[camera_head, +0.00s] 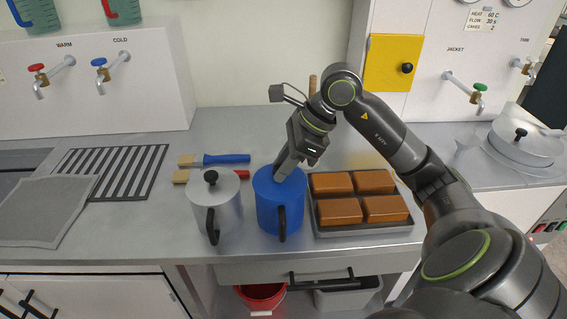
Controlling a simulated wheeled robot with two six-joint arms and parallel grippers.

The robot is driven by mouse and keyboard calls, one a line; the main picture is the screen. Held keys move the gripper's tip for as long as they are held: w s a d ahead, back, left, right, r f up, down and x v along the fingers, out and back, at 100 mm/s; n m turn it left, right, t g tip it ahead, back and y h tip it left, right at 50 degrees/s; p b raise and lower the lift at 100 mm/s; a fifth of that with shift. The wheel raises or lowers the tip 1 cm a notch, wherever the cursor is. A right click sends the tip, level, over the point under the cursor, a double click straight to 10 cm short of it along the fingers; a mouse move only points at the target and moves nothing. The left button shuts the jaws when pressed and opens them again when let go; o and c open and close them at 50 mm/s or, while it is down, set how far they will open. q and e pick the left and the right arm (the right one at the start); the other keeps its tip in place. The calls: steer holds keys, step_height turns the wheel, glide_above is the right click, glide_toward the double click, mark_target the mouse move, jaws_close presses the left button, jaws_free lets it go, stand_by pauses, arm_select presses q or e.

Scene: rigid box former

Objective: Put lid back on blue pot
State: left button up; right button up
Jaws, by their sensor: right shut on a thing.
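The blue pot (277,213) stands upright on the steel counter near its front edge, with a dark handle facing the front. A blue lid (264,178) shows over its mouth. My right gripper (284,171) reaches down to the top of the pot and is shut on the lid, whose knob its fingers hide. I cannot tell whether the lid is fully seated on the rim. My left gripper is not in view.
A silver pot (228,203) with a black-knobbed lid stands just left. A tray (365,230) of brown blocks (337,211) sits close on the right. Two brushes (227,160) lie behind. A slotted drain (115,172) and grey mat (45,210) are farther left.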

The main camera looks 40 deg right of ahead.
steer(key=shift+f+b, duration=0.15)
steer(key=shift+b, duration=0.7)
stand_by(0.7)
stand_by(0.4)
steer(key=o, duration=1.5)
steer(key=shift+o, duration=0.2)
steer(key=shift+r+p, duration=1.9)
steer(key=shift+r, duration=1.6)
jaws_close()
